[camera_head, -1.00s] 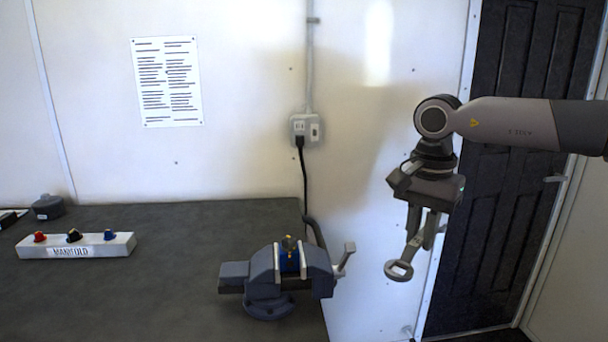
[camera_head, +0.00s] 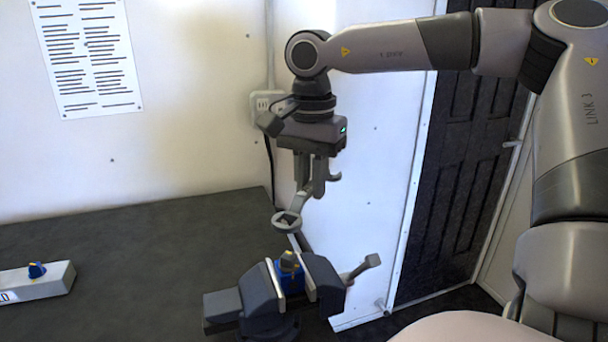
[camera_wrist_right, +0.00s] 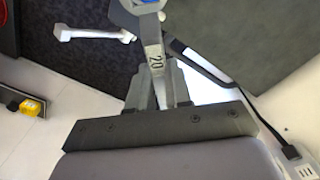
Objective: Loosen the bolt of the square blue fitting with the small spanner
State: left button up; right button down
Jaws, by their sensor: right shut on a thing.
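The square blue fitting (camera_head: 289,277) is clamped upright between the jaws of a grey vise (camera_head: 262,318). Its brass-and-grey bolt (camera_head: 289,261) shows on top. My right gripper (camera_head: 312,188) points down above and slightly right of the fitting, shut on a grey spanner (camera_head: 288,220). The spanner's ring end hangs down to the left, above the bolt and apart from it in the head view. In the right wrist view, the spanner (camera_wrist_right: 154,55), marked 20, sits between my right gripper's fingers (camera_wrist_right: 160,85); its far end is cut off at the top. My left gripper is out of view.
The vise handle (camera_head: 362,268) sticks out right at the bench edge. A pale manifold block (camera_head: 40,282) with a blue fitting lies left on the dark bench (camera_head: 150,250). The wall socket (camera_head: 266,103) and its cable are behind my right arm. The bench between block and vise is clear.

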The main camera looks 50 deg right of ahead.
jog(key=shift+s+f, duration=0.15)
jog(key=shift+f, duration=0.3)
jog(key=f+n, duration=0.1)
jog(key=w+f+n, duration=0.1)
jog(key=w+a+f+n, duration=0.1)
jog(key=shift+w+f, duration=0.1)
jog(key=shift+f, duration=0.3)
jog(key=shift+r, duration=1.8)
dwell(0.5)
